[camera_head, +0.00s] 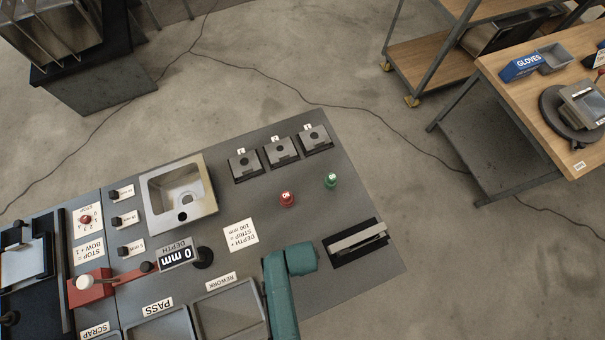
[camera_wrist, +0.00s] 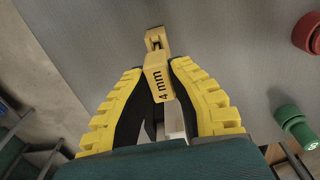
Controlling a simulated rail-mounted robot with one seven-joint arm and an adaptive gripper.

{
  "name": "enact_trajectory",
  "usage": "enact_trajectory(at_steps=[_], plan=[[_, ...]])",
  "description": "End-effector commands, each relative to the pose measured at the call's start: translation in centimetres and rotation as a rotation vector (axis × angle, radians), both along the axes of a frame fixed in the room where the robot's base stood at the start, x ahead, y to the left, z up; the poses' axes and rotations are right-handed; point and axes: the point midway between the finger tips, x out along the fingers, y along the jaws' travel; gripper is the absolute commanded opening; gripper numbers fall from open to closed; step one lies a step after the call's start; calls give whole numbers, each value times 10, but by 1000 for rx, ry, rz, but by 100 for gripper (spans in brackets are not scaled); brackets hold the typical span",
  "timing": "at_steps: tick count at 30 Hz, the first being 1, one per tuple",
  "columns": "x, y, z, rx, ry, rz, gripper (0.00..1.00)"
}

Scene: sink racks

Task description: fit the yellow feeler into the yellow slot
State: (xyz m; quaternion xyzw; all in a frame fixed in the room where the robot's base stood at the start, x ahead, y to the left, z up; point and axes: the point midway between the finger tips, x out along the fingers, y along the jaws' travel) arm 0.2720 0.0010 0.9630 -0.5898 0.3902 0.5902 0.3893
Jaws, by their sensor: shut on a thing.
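The yellow feeler (camera_wrist: 158,82), marked 4 mm, is between the yellow-and-black fingers of my gripper (camera_wrist: 158,88) in the wrist view. My gripper is shut on it near the fingertips. A narrower yellow end piece with a dark opening (camera_wrist: 155,40) shows just past the feeler's label; I cannot tell whether it is part of the feeler or separate. No yellow slot can be clearly made out in either view. In the head view, my teal arm (camera_head: 284,292) reaches over the panel's front, and neither the gripper nor the feeler shows.
The grey panel (camera_head: 275,225) carries a red knob (camera_head: 287,200), a green knob (camera_head: 330,181) and a dark holder with a light bar (camera_head: 357,240). A metal basin (camera_head: 180,194), a depth display (camera_head: 177,256) and trays (camera_head: 228,312) lie left.

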Motion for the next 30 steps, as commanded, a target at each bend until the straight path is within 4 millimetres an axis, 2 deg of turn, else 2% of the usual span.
enact_trajectory(at_steps=[17, 18, 21, 22, 30], plan=[[0, 0, -16, 0, 0, 0, 0], [0, 0, -16, 0, 0, 0, 21], [0, 0, -15, 0, 0, 0, 40], [0, 0, -15, 0, 0, 0, 43], [0, 0, -14, 0, 0, 0, 43]])
